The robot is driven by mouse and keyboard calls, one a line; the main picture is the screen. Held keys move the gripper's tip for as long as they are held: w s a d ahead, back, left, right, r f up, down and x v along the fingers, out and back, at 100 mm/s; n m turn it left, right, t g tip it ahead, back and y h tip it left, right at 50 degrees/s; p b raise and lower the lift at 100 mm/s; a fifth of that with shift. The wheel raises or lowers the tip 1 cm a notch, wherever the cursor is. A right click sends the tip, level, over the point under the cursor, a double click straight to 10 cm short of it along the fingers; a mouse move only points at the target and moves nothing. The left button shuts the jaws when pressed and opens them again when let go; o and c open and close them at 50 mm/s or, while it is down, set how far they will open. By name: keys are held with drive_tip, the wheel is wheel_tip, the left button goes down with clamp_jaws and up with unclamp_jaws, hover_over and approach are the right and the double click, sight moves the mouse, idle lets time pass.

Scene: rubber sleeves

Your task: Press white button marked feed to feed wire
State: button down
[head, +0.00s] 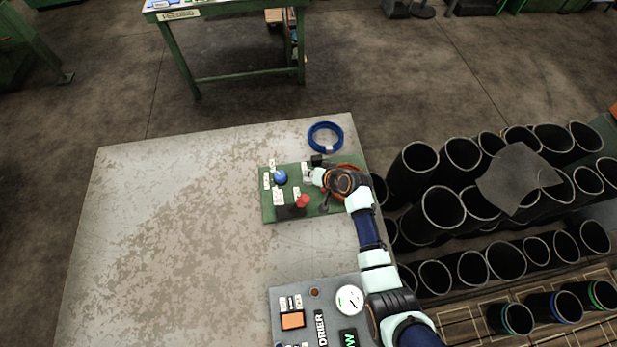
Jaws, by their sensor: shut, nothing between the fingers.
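A green control panel (270,213) lies on the worn table. It carries a blue button (280,177), a red knob (302,201) and several small white labels, too small to read. My arm reaches up from the lower right, and my gripper (309,177) is over the upper right part of the panel, right of the blue button. The gripper is small in this view; it is shut and empty. Whether the fingertips touch the panel cannot be told. A blue wire coil (326,137) lies just behind the panel.
The worn grey table (160,230) is clear on its left. A grey panel (280,310) with a dial (349,299) and an orange button (292,320) is at the front, beside my arm. Several black sleeves (436,208) stand to the right. A green table (180,50) is at the back.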

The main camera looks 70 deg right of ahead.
sight(310, 179)
drive_tip(key=shift+f, duration=0.25)
drive_tip(key=shift+f+b, duration=0.35)
idle(0.4)
idle(0.3)
drive_tip(key=shift+r+p, duration=0.8)
wheel_tip(310, 179, up, 5)
drive_tip(key=p, duration=0.4)
drive_tip(key=shift+r+p, duration=0.1)
drive_tip(key=shift+p, duration=0.3)
idle(0.4)
